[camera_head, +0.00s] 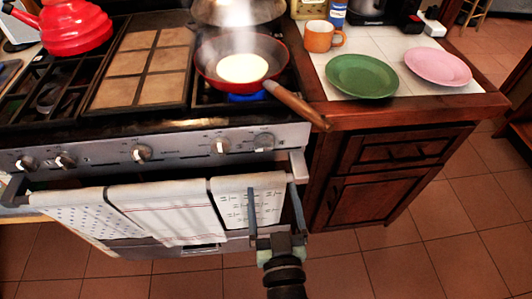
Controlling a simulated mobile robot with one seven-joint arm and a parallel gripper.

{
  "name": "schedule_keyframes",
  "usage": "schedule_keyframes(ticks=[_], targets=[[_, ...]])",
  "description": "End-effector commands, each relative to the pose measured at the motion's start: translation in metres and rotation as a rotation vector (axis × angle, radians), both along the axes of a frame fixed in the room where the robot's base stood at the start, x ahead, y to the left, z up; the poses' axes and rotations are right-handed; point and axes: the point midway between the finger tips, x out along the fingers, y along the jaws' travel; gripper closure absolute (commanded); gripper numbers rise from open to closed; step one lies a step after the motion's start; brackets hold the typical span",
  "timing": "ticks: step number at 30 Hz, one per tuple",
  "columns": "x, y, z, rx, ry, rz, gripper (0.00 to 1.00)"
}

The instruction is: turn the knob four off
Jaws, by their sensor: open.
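The stove's front panel (180,150) carries a row of several knobs. The fourth knob from the left (220,145) sits right of centre, with another knob (263,142) to its right. A red pan (213,80) with a pale pancake (242,68) in it stands on the right burner, steaming. A blue flame (246,97) shows under it. My gripper (272,190) is open and empty, fingers pointing up, below and to the right of the fourth knob. In the picture it overlaps the right end of the towel rail. Whether it touches the towel I cannot tell.
Towels (165,212) hang from the oven rail below the knobs. The pan's wooden handle (297,104) juts over the counter edge. A red kettle (75,27) stands at the left. A green plate (361,76), pink plate (438,67) and orange mug (319,36) are on the counter.

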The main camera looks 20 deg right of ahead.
Motion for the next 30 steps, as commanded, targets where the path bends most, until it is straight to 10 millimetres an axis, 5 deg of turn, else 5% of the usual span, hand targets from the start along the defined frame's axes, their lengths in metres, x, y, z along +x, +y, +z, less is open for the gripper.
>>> schedule_keyframes(ticks=[18,30], targets=[[0.094,-0.026,0.001,0.000,-0.002,0.002,0.12],[0.107,-0.030,0.001,0.000,0.000,0.002,0.12]])
